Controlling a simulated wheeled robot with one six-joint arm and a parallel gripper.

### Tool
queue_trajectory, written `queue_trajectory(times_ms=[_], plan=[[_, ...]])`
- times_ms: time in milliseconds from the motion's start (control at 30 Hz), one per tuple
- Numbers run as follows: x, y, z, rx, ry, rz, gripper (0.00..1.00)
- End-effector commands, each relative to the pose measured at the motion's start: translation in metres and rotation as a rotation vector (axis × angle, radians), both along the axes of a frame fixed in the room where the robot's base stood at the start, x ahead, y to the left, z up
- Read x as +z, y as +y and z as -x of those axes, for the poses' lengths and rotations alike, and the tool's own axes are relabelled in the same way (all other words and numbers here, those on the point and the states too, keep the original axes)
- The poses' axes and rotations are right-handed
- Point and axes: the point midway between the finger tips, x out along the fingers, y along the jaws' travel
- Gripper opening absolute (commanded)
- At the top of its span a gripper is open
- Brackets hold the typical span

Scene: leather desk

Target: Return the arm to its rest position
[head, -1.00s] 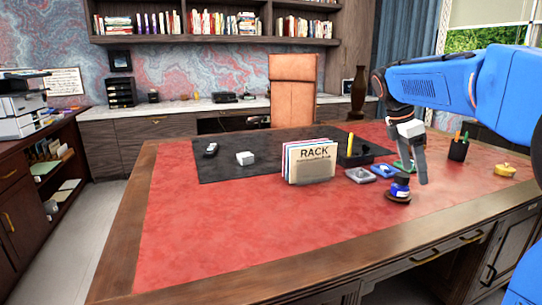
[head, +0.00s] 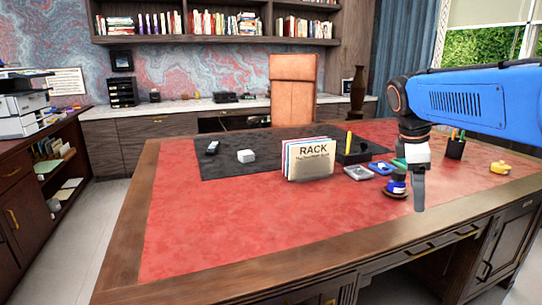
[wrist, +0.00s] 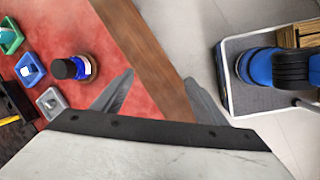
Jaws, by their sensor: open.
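My gripper (head: 419,195) hangs at the right side of the desk in the head view, pointing down near the front edge. In the wrist view its two fingers (wrist: 160,95) are spread apart, with nothing between them but the desk's wooden edge and red leather below. A blue ink bottle with a dark cap (head: 397,182) stands on a dark round base just left of the gripper. It also shows in the wrist view (wrist: 84,67), left of the fingers and apart from them.
The red desk (head: 230,225) has a wide bare front left area. A RACK file holder (head: 308,160), small trays (head: 358,172), a pen cup (head: 455,148) and a yellow pot (head: 500,168) stand on it. My base shows at right in the wrist view.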

Motion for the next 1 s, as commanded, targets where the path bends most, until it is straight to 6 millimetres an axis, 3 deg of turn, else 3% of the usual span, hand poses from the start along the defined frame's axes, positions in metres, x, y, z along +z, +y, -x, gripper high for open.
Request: queue_trajectory(times_ms=[100, 367, 600, 800, 1000], plan=[[-0.014, 0.012, 0.035, -0.123, -0.079, -0.053, 0.66], [-0.055, 0.037, 0.105, -0.426, -0.240, -0.201, 0.66], [-0.103, 0.059, 0.165, -0.720, -0.356, -0.354, 0.66], [-0.143, 0.074, 0.204, -0.944, -0.421, -0.475, 0.66], [-0.164, 0.081, 0.221, -1.063, -0.448, -0.541, 0.66]])
